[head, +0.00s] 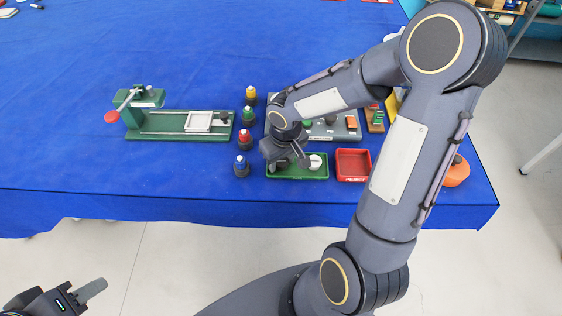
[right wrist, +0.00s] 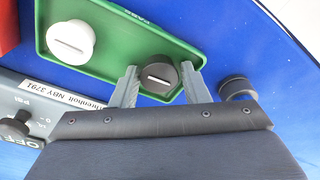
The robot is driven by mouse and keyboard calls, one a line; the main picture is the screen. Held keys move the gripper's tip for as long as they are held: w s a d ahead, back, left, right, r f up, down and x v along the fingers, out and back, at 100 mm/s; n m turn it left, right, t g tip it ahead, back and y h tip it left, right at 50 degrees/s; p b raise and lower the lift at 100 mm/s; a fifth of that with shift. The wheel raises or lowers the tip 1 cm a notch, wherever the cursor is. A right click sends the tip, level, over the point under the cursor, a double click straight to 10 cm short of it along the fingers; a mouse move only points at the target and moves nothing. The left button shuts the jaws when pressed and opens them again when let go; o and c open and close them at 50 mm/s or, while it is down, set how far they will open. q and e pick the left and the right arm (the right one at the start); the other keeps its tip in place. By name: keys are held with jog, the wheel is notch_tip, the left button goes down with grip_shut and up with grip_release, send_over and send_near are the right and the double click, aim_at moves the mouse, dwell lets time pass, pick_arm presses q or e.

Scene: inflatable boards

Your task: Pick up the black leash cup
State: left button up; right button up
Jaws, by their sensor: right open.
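The black leash cup (right wrist: 158,76) stands in the green tray (right wrist: 110,67), with a pale slot across its top. A white cup (right wrist: 71,40) stands beside it in the tray. My right gripper (right wrist: 158,84) is open, with one finger on each side of the black cup; I cannot tell whether they touch it. In the head view my right gripper (head: 289,160) is over the left part of the green tray (head: 312,175) and mostly hides the black cup. My left gripper (head: 90,290) is at the lower left, away from the table, and its opening is unclear.
A red tray (head: 352,164) is right of the green tray, and a grey panel (head: 345,128) lies behind. Several dark bottles with coloured tops (head: 241,166) stand to the left. A green fixture (head: 165,133) is further left. Blue cloth is free behind.

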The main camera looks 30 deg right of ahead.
jog(key=c, duration=0.6)
jog(key=shift+r, duration=0.15)
